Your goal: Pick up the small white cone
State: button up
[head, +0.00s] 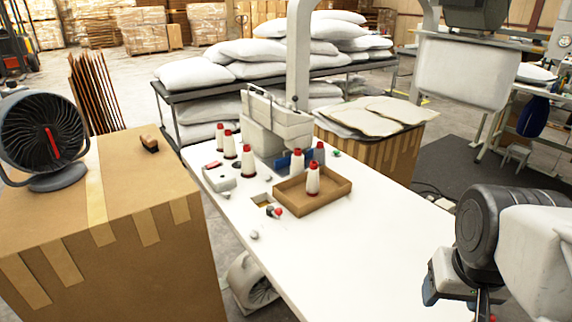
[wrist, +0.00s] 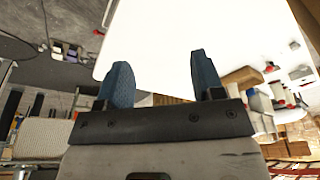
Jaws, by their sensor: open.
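Several white thread cones with red tops stand upright on the white table. Three cones (head: 247,161) are in a loose group left of the sewing machine. The others are at a shallow brown tray, one standing inside it (head: 313,180). I cannot tell which one is the small white cone. White and red cones also show at the right of the wrist view (wrist: 278,93). My gripper (wrist: 160,72) is open, with nothing between its blue fingers. In the head view my gripper (head: 452,298) is at the lower right, well away from the cones.
The brown tray (head: 326,202) sits mid-table beside the sewing machine (head: 276,125). Small red and dark items (head: 273,211) and a small pale object (head: 254,234) lie nearer. The table's front right (head: 350,265) is clear. A fan (head: 42,135) stands on a box at left.

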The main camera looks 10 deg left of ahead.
jog(key=w+a+r+n+y, duration=0.1)
jog(key=w+a+r+n, duration=0.15)
jog(key=w, duration=0.55)
jog(key=w+a+r+n, duration=0.2)
jog(key=w+r, duration=0.1)
jog(key=w, duration=0.5)
jog(key=n+g+y, duration=0.2)
jog(key=n+y, duration=0.2)
jog(key=n, duration=0.9)
send_near(299, 149)
jog(key=x, duration=0.5)
jog(key=shift+s, duration=0.2)
jog(key=shift+w+a+f, duration=0.2)
jog(key=shift+f, duration=0.1)
jog(key=shift+x, duration=1.2)
jog(key=shift+s+f, duration=0.1)
